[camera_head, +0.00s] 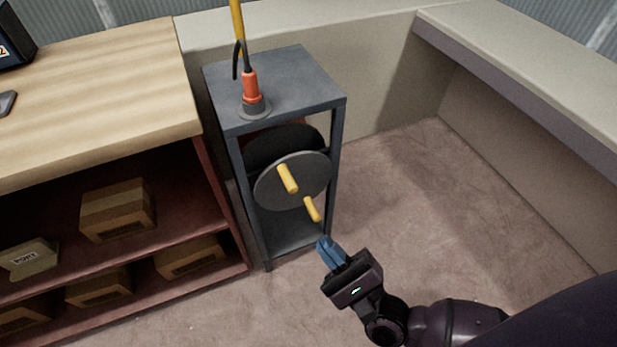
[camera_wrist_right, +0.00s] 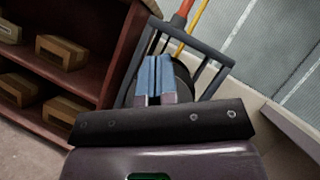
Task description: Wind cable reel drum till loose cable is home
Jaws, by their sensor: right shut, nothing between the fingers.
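The cable reel drum (camera_head: 262,185) is a grey disc with a dark drum behind it, set inside a grey metal frame (camera_head: 333,150). Two yellow pegs stick out of its face: a hub peg (camera_head: 288,178) at the middle and a crank handle (camera_head: 312,209) at the lower right. In the right wrist view the fingers (camera_wrist_right: 154,75) hide most of the drum. My left gripper is not in view.
A wooden-topped bench (camera_head: 100,95) with red shelves stands to the left, holding several cardboard boxes (camera_head: 117,209). A pale ledge (camera_head: 530,60) runs along the right and a low wall stands behind. Carpeted floor (camera_head: 430,220) is clear right of the frame.

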